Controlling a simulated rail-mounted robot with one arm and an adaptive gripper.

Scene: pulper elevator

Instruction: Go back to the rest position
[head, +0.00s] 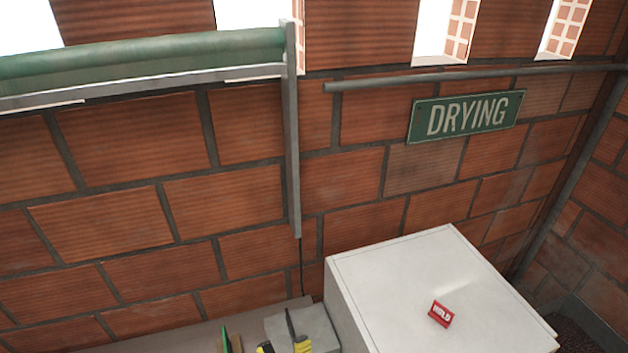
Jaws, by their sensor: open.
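My gripper does not show in the head view, so its pose cannot be seen. No part that I can surely call my arm is in the picture. A red tag (440,313) with white letters, seemingly "HOLD", lies on the sloping-looking top of a large white box-shaped unit (385,275) at the lower right.
Yellow and black objects (301,344) and a green object (225,341), cut off below, are by a grey block (318,323). A brick wall (120,225) carries a green "DRYING" sign (466,116), a pipe (400,80) and, upper left, a green belt (140,55) in a metal frame.

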